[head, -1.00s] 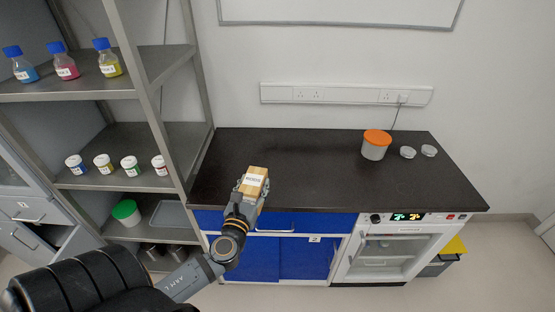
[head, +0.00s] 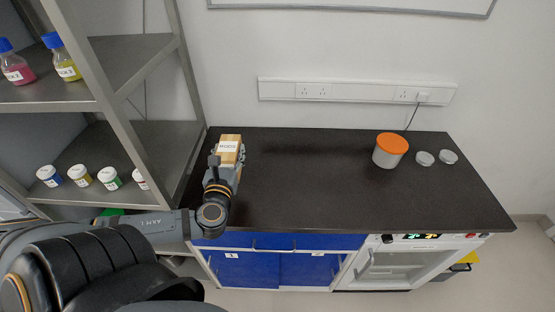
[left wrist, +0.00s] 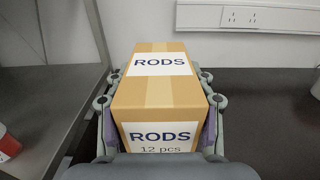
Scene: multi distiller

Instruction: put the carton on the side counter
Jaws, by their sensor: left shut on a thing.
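The carton (head: 229,142) is a small brown box with white labels. In the left wrist view the carton (left wrist: 160,95) reads "RODS" and "12 pcs". My left gripper (head: 225,165) is shut on it, with a finger on each side. The side counter (head: 310,190) has a black top over blue cabinets. The carton is over the counter's left part, near the shelf post. I cannot tell whether its underside touches the top. My right gripper is not in view.
The shelf rack (head: 150,70) with bottles and jars borders the counter at left. The middle of the counter is clear.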

